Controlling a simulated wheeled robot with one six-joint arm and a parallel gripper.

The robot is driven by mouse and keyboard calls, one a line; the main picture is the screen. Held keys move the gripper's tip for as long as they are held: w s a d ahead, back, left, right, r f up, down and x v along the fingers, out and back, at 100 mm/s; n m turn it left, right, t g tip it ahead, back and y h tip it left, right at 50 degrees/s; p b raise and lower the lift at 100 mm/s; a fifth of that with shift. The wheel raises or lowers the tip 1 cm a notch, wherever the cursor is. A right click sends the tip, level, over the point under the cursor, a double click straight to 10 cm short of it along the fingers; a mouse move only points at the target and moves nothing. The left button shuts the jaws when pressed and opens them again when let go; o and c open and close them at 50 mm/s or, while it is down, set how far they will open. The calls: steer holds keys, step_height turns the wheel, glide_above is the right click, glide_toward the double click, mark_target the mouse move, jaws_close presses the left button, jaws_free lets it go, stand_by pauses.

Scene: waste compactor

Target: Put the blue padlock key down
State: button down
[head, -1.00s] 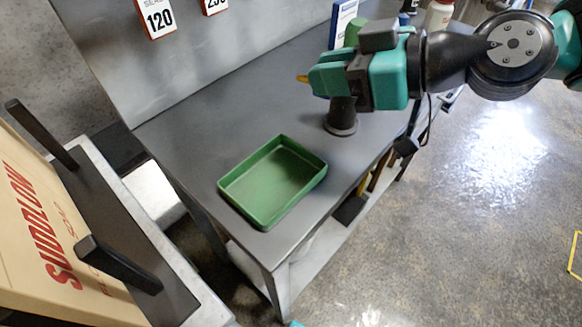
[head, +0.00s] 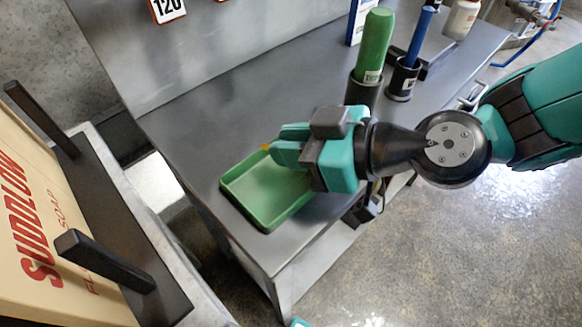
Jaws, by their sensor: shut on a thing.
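My gripper (head: 277,150) is over the far right part of a green tray (head: 240,208) on the grey workbench. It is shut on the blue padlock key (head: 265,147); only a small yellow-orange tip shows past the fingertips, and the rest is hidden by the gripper. The tray is shallow, and the visible part of its floor is empty. My gripper covers its right end. I cannot tell how high the key is above the tray.
A green-handled tool (head: 374,45) and a blue-handled tool (head: 419,38) stand in dark holders behind my gripper. A white bottle (head: 461,18) stands farther back. A cream SUDDLOW box (head: 45,235) is at the left. The bench left of the tray is clear.

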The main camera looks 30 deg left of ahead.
mark_target(291, 185)
steer(key=shift+f, duration=2.6)
steer(key=shift+f+b, duration=0.2)
steer(key=shift+b, duration=0.3)
steer(key=c, duration=1)
jaws_free()
steer(key=shift+r, duration=0.2)
steer(key=shift+d+r, duration=0.1)
steer(key=shift+d, duration=0.05)
steer(key=b+v, duration=0.1)
steer(key=v, duration=1)
steer(key=shift+d+r, duration=0.1)
steer(key=shift+d, duration=0.25)
